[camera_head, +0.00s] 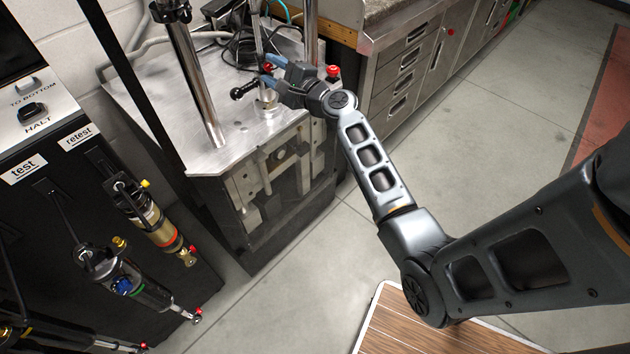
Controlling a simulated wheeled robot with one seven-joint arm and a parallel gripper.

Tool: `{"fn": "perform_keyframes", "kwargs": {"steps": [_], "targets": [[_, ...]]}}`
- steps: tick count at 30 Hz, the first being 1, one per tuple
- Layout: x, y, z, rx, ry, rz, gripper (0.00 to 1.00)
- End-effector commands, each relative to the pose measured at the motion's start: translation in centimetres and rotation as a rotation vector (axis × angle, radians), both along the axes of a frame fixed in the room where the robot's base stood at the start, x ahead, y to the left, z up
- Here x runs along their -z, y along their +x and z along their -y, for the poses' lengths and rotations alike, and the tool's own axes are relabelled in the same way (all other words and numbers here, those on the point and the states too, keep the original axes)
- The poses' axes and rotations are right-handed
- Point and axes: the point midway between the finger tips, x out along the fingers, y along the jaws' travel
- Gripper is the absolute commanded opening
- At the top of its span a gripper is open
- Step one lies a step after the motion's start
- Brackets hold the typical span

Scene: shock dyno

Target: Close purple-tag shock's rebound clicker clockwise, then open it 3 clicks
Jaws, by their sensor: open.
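My gripper (268,77) is open at the upper middle, over the metal bed of the dyno (180,120). Its fingers point left, beside a slim upright shaft and a small red part (267,67). I cannot tell whether they touch anything. A gold-bodied shock (155,220) with a red band hangs at lower left on the black rack. A second shock (130,280) with a blue part and a green band hangs below it. Part of a third shock (85,340) shows at the bottom left edge. I can make out no purple tag and no rebound clicker.
A chrome column (195,75) stands left of my gripper. A black-knobbed lever (240,91) and a red button (333,71) are close by. Cables (238,48) lie behind. A drawer cabinet (410,70) stands at right. Grey floor (310,260) is open in the middle.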

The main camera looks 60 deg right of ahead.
Motion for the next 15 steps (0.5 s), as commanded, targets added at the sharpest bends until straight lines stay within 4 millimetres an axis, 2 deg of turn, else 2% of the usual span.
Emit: {"fn": "perform_keyframes", "kwargs": {"steps": [1, 15], "targets": [[0.56, -0.07, 0.13, 0.004, -0.061, -0.022, 0.48], [0.63, -0.36, 0.62, 0.018, -0.713, -0.237, 0.48]]}}
